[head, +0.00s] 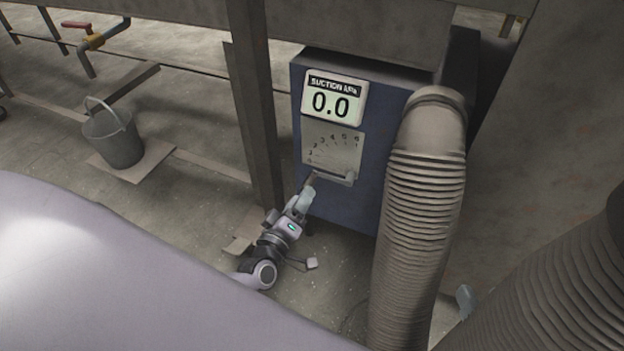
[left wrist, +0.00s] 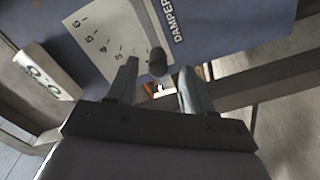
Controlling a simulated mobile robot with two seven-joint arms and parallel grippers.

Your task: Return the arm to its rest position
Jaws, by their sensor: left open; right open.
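My left gripper (head: 307,190) is in front of the lower left of the damper scale plate (head: 333,150) on a blue box (head: 345,212). In the left wrist view my left gripper (left wrist: 158,88) is open, with its two fingers apart. The dark rounded end of a damper lever (left wrist: 157,62) shows beyond and between the fingertips; I cannot tell whether they touch it. The display (head: 333,100) above the scale reads 0.0. A pale finger of my right gripper (head: 465,300) shows low at the right, mostly hidden behind the ribbed tube.
A thick ribbed tube (head: 425,210) runs down the box's right side, and another (head: 560,280) is at the lower right. A dark post (head: 252,110) stands left of the box. Floor between bucket and post is mostly clear.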

